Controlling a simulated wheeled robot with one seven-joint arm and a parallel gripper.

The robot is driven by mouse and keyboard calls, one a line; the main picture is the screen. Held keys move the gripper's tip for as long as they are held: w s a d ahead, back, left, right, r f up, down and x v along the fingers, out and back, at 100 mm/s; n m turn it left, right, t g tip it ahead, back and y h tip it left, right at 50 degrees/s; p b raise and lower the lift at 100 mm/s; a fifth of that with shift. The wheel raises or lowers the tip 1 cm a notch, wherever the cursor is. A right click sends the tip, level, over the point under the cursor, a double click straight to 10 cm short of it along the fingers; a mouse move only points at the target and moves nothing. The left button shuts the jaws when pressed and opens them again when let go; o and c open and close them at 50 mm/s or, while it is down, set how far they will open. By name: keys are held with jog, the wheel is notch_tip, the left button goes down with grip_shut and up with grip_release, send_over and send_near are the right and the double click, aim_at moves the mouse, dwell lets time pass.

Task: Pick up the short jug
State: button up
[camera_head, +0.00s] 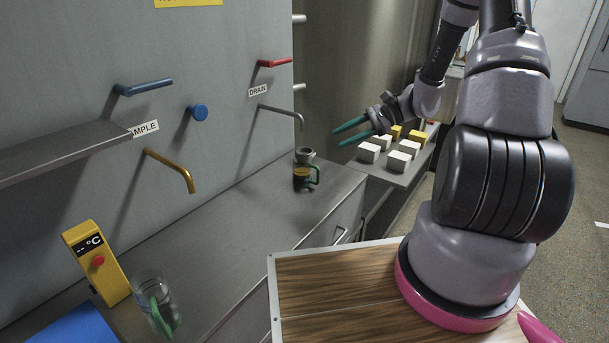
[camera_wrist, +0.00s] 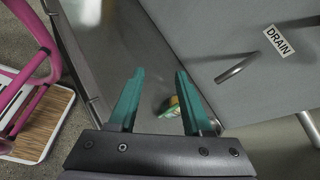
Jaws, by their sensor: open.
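A short jug (camera_head: 301,181) with a green handle and dark and yellow-orange contents stands upright on the steel counter, under the drain spout. My gripper (camera_head: 340,138) is open and empty, with teal fingers. It is above and to the right of this jug, apart from it. In the wrist view, a small green and orange part of the jug (camera_wrist: 171,106) shows between the fingers of my gripper (camera_wrist: 160,73), on the counter beyond them. A taller glass jug (camera_head: 150,290) with a green handle stands at the near left of the counter.
A small grey cup (camera_head: 305,154) stands right behind the short jug. The drain spout (camera_head: 290,113) overhangs them. White and yellow blocks (camera_head: 398,160) lie on a side shelf. A yellow thermometer box (camera_head: 95,262) stands near the tall jug. The mid counter is clear.

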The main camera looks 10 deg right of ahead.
aim_at(318, 172)
jog(key=w+d+f+m+t+y, duration=0.15)
jog(key=f+m+t, duration=0.3)
jog(key=f, duration=0.45)
jog(key=w+d+f+m+t+y, duration=0.1)
jog(key=w+d+f+m+t, duration=0.2)
jog(key=f+m, duration=0.45)
jog(key=shift+n+t, duration=0.6)
jog(key=shift+t, duration=0.05)
jog(key=x, duration=0.3)
jog(key=f+x, duration=0.1)
jog(key=x, duration=0.7)
jog(key=shift+s+a+f, duration=0.2)
jog(key=shift+a+f, duration=0.1)
jog(key=shift+f, duration=0.1)
grip_shut()
